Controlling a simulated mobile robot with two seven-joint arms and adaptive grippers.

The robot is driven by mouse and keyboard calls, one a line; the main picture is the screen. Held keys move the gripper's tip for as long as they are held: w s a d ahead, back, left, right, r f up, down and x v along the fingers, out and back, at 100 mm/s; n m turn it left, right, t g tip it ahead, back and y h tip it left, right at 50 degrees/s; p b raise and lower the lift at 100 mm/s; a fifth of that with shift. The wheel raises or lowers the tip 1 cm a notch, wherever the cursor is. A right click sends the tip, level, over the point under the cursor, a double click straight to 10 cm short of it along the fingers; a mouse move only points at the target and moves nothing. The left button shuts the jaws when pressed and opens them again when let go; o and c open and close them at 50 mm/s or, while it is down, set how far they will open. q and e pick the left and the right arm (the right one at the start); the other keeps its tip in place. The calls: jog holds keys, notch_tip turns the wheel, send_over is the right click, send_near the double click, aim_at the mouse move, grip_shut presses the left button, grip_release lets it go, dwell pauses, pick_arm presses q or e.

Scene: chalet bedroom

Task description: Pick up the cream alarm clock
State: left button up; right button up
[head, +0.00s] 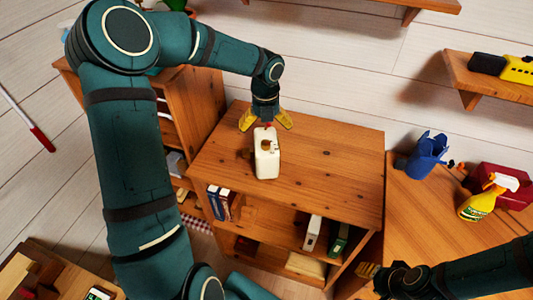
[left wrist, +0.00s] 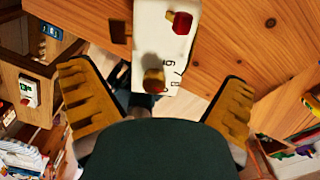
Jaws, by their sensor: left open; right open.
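The cream alarm clock (head: 267,160) stands on the top of the wooden shelf unit (head: 325,165), near its back left part. In the left wrist view the clock (left wrist: 150,45) shows a red knob, a brass-coloured knob and some dark digits. My left gripper (head: 266,125) is open at the clock's far end, with its yellow fingers spread. In the left wrist view its fingers (left wrist: 155,80) lie either side of the clock's near end, with gaps; I see no grip on it. My right gripper (head: 368,271) is low at the right, away from the clock, partly hidden by its own arm.
Books (head: 218,202) and boxes fill the shelves below. A blue cup-like holder (head: 426,155), a yellow spray bottle (head: 482,200) and a red box (head: 507,185) stand on the surface at right. The unit's top around the clock is clear. A wall shelf (head: 480,75) is at upper right.

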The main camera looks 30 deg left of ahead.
aim_at(266, 154)
pick_arm(q)
jog(key=shift+d+f, duration=0.1)
jog(key=shift+f, duration=3.15)
jog(key=shift+r, duration=0.1)
jog(key=c, duration=1.2)
